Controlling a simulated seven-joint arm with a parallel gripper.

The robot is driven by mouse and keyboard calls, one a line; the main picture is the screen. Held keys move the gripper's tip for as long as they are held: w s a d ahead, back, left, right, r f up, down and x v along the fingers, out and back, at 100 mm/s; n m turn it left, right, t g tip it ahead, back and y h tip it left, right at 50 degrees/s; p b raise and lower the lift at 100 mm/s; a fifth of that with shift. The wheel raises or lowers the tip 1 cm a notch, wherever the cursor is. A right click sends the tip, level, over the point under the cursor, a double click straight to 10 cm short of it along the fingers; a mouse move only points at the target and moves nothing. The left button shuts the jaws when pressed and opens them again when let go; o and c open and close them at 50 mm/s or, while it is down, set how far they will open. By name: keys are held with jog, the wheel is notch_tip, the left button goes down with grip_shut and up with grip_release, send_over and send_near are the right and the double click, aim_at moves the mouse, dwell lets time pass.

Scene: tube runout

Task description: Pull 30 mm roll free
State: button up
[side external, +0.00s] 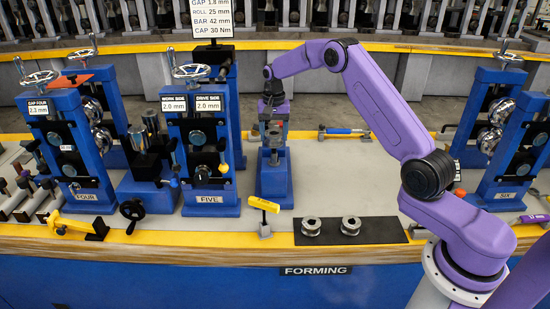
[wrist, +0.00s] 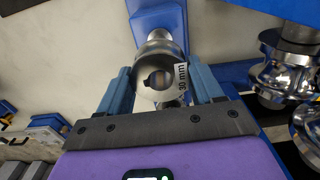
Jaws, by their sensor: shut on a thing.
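The 30 mm roll is a shiny metal roll (wrist: 153,62) with a white "30 mm" tag beside it in the wrist view. In the side view the roll (side external: 274,137) is small and partly covered by my gripper. It is at the top of a blue stand (side external: 273,180) between station FIVE and the tool on the bench. My gripper (side external: 273,122) points down over the stand. In the wrist view its two blue-grey fingers (wrist: 160,76) sit on either side of the roll, shut on it. I cannot tell whether the roll still touches the stand.
A yellow-handled tool (side external: 264,207) stands in front. Two loose rolls (side external: 311,226) lie on a dark mat (side external: 385,231). The bench right of the stand is mostly clear.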

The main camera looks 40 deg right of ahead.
jog(key=shift+r, duration=2.6)
